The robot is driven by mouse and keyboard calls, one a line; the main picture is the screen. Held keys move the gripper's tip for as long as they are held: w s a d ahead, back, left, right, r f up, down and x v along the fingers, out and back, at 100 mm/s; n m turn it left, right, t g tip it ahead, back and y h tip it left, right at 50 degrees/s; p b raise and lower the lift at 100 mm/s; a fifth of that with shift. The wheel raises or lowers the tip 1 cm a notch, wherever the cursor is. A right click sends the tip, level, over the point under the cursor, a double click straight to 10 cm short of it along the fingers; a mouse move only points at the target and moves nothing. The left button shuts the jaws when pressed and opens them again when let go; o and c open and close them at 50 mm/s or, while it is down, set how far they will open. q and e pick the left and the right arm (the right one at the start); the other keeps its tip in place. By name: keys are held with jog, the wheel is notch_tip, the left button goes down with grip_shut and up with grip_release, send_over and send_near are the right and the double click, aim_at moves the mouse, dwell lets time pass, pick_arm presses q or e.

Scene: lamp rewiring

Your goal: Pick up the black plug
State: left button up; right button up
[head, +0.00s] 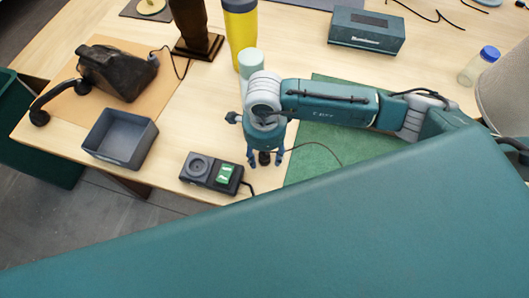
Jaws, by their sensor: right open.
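The black plug (264,158) is a small dark piece on the light wood table near its front edge, with a thin dark cord running right from it over the green mat (318,165). My right gripper (266,163) points down right over it, with its open fingers on either side. The fingers and wrist partly hide the plug, and I cannot tell whether they touch it. My left gripper is not in view.
A black socket block (226,177) with a green switch sits just left of my right gripper. A lampshade (507,95) is at right.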

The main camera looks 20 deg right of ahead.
jog(key=shift+f, duration=0.25)
jog(key=c, duration=1.2)
jog(key=shift+c, duration=0.2)
jog(key=shift+r, duration=0.1)
